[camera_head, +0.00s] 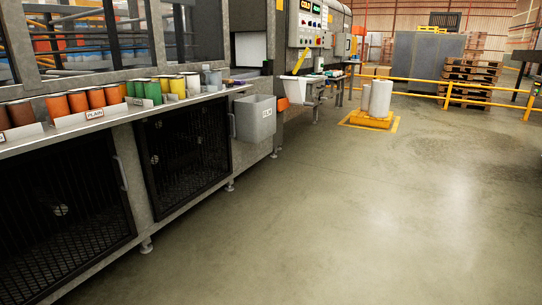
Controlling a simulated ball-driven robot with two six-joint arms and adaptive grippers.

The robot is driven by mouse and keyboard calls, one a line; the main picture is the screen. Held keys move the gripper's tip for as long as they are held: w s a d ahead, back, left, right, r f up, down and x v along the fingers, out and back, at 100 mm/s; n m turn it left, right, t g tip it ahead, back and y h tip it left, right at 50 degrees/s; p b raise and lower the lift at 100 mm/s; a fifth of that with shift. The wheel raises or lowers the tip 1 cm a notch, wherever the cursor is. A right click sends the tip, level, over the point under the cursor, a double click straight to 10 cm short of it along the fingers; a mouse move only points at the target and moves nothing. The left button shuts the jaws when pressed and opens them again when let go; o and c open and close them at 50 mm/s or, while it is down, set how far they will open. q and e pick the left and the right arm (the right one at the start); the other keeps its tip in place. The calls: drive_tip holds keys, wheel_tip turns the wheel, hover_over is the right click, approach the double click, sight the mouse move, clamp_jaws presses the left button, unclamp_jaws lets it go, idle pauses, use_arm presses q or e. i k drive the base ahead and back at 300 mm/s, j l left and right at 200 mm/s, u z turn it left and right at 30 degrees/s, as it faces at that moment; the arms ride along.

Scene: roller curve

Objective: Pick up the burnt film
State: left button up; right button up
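I cannot make out a burnt film for certain in the head view. Small items too small to identify lie on a side table (325,76) below the control panel. Pale upright rolls (379,99) stand on a yellow floor platform (368,122) farther back. A grey bin (255,119) with a small label I cannot read clearly hangs on the front of the machine. Neither of my grippers is in view.
The long machine with dark mesh doors (187,145) fills the left side. Its ledge (62,141) carries coloured cans (80,101). A control panel (308,25) reads "COLD". A yellow rail (475,101) and stacked pallets (470,78) stand at the back. The floor (350,220) in front is clear.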

sight(208, 78)
drive_tip(key=i, duration=2.8)
